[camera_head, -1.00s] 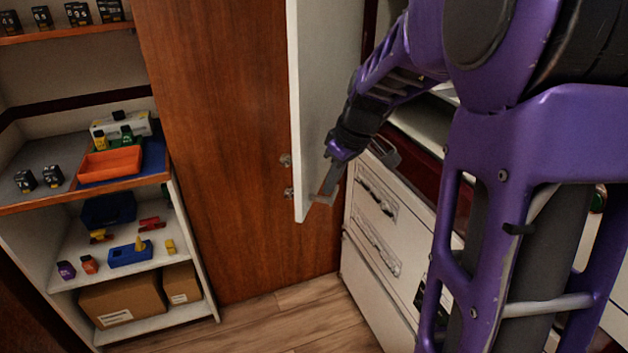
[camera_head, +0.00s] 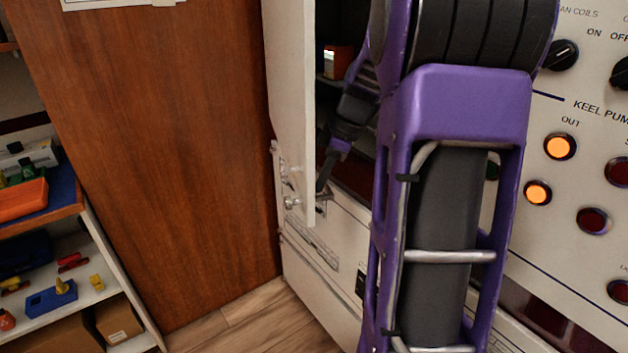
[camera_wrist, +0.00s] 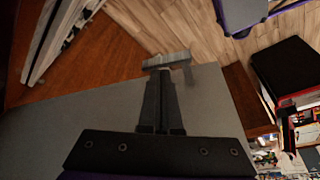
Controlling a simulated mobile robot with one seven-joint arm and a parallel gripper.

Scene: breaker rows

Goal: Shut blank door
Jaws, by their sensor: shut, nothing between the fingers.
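The blank door (camera_head: 290,90) is a plain white panel that stands open, seen at a steep angle in the head view, with small metal fittings near its lower edge. Its grey face fills the middle of the wrist view (camera_wrist: 215,105). My gripper (camera_head: 321,188) is at the lower right edge of the door, on the side toward the cabinet opening, partly hidden by the door and arm. In the wrist view my gripper (camera_wrist: 167,65) has its fingers together and empty, lying over the door face. I cannot tell whether it touches the door.
A brown wooden panel (camera_head: 150,150) stands left of the door. Shelves with an orange tray (camera_head: 22,208) and a blue bin (camera_head: 52,298) are at far left. A control panel (camera_head: 590,110) with lit orange buttons is at right. Some wooden floor (camera_head: 240,315) is clear below.

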